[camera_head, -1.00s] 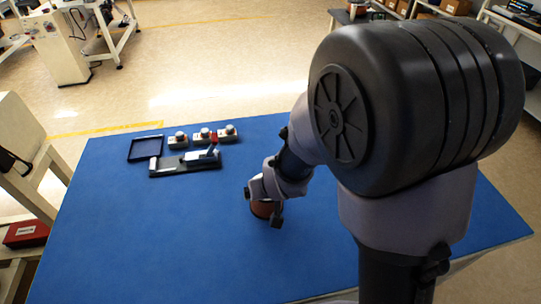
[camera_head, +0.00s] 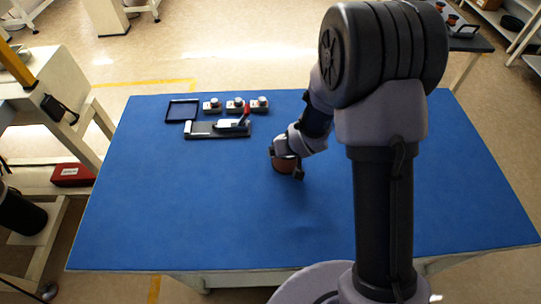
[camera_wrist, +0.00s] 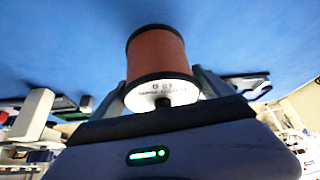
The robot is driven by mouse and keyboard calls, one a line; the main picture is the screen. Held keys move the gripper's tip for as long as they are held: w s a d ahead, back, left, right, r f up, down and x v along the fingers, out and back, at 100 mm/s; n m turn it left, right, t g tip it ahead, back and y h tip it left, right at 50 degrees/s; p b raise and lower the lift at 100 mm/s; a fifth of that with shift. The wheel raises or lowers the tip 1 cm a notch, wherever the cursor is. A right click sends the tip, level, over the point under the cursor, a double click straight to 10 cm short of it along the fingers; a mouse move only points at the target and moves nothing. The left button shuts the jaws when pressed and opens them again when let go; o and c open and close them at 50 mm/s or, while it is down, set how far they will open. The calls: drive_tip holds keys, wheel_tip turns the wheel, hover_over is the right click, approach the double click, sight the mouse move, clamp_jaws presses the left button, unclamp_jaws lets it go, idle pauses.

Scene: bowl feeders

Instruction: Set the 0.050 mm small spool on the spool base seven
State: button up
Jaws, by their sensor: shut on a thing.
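My gripper (camera_head: 286,152) is shut on a spool (camera_head: 286,166) over the blue table, right of and nearer than the black fixture. In the wrist view the spool (camera_wrist: 158,55) has a copper-red winding, black flanges and a white end label. The label's print is too blurred to read fully. The gripper's fingers (camera_wrist: 162,92) stand on either side of the spool. In the head view I cannot tell whether the spool touches the table. Copper-coloured spools (camera_head: 452,20) show on a dark far bench at the top right; no number seven is readable there.
The blue table (camera_head: 230,225) is mostly clear. At its far left are a dark open tray (camera_head: 168,110), several grey-topped units (camera_head: 236,105) and a black fixture (camera_head: 200,131) with a red part. A white bench (camera_head: 55,115) stands left; open floor lies beyond.

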drive_tip(key=d, duration=0.1)
drive_tip(key=w+d, duration=0.1)
drive_tip(key=w+d+p, duration=0.1)
drive_tip(key=d, duration=0.1)
drive_tip(key=shift+d+f, duration=0.2)
wheel_tip(320, 180, down, 4)
drive_tip(key=shift+r+b, duration=0.15)
drive_tip(key=shift+b, duration=1.1)
drive_tip(key=shift+r, duration=0.15)
drive_tip(key=o, duration=1.8)
drive_tip(key=shift+s, duration=0.1)
